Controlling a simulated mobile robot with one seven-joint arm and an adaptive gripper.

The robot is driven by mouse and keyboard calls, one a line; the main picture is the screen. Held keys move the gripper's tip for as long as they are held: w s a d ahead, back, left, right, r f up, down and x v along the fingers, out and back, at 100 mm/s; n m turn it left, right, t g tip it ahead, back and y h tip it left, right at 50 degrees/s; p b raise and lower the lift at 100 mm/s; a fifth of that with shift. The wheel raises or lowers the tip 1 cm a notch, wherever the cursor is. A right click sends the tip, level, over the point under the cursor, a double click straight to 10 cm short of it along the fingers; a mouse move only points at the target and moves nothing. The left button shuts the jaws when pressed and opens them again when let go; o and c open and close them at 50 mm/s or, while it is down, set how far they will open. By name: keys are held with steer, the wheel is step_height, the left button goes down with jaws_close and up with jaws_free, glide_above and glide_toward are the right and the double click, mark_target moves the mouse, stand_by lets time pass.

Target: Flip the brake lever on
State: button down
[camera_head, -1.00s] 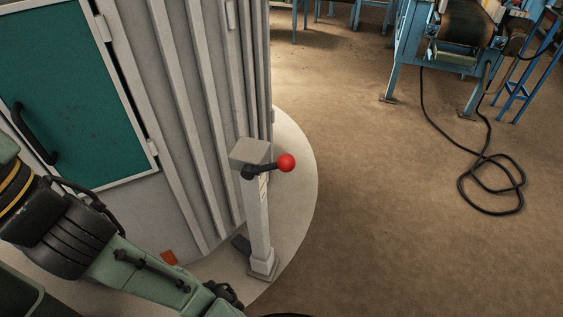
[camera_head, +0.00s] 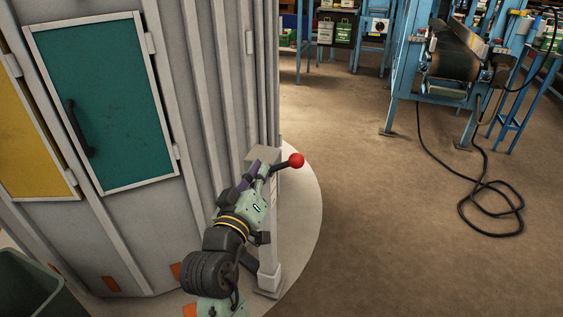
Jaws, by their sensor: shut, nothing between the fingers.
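The brake lever (camera_head: 282,166) is a short dark arm with a red ball knob (camera_head: 296,160) on its end. It sticks out to the right from the head of a grey post (camera_head: 268,268), with the knob slightly higher than the pivot end. My gripper (camera_head: 262,170) is shut and empty. It is at the head of the post, just left of the knob, and covers the lever's pivot end. I cannot tell whether the fingers touch the lever or only overlap it in this view.
A grey ribbed booth wall (camera_head: 205,95) with a teal door (camera_head: 105,100) stands close on the left. A dark green bin (camera_head: 25,290) is at the lower left. The floor to the right is open, with a loose black cable (camera_head: 490,208) below a blue machine (camera_head: 445,75).

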steer(key=shift+w, duration=0.1)
steer(key=p, duration=0.3)
glide_above(279, 166)
steer(key=s+d, duration=0.2)
steer(key=s, duration=0.2)
steer(key=shift+w+a+f, duration=0.15)
steer(key=shift+f, duration=0.45)
steer(key=shift+w+a+f, duration=0.1)
steer(key=shift+f, duration=0.5)
steer(key=shift+s+d+f+m+b, duration=0.1)
steer(key=shift+d+f+m+b, duration=0.2)
steer(key=shift+b, duration=0.15)
